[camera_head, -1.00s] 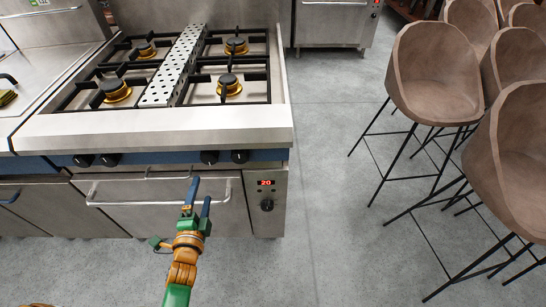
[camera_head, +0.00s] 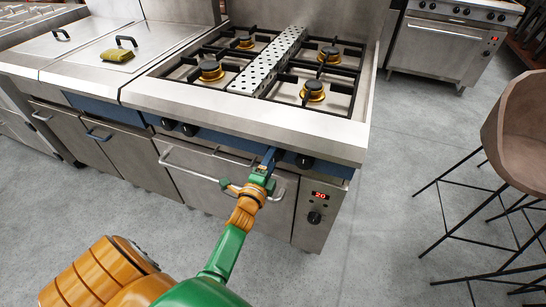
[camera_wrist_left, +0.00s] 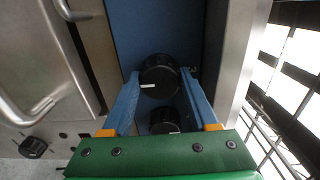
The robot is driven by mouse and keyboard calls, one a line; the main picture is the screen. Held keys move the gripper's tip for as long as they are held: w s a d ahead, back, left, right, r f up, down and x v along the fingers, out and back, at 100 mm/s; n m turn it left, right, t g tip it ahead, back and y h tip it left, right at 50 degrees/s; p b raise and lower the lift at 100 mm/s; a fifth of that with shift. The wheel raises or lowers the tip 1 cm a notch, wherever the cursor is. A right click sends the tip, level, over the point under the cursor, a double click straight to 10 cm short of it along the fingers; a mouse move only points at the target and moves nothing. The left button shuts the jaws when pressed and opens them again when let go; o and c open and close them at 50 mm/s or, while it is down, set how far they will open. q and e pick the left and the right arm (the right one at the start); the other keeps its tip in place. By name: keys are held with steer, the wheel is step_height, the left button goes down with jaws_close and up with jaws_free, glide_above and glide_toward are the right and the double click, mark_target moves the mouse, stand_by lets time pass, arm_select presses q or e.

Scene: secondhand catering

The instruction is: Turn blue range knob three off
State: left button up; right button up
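The range (camera_head: 250,115) has a blue front strip (camera_head: 222,138) with black knobs. Two left knobs (camera_head: 179,127) and the rightmost knob (camera_head: 304,161) show in the head view; knob three is hidden behind my left gripper (camera_head: 270,157). In the left wrist view, knob three (camera_wrist_left: 160,75) sits between the blue fingertips of my left gripper (camera_wrist_left: 160,78), with a short white mark toward the picture's left. The fingers are apart, one on each side of it; I cannot tell whether they touch. The rightmost knob (camera_wrist_left: 165,120) shows nearer the palm. My right gripper is not in view.
The oven door handle (camera_head: 200,172) runs below the strip, close to my left wrist. A panel with a red display and knob (camera_head: 314,217) is at lower right. A bar stool (camera_head: 515,130) stands at right; the floor between is clear.

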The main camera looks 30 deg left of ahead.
arm_select(q)
steer(key=c, duration=0.7)
steer(key=shift+r+n, duration=0.15)
steer(key=shift+n, duration=18.05)
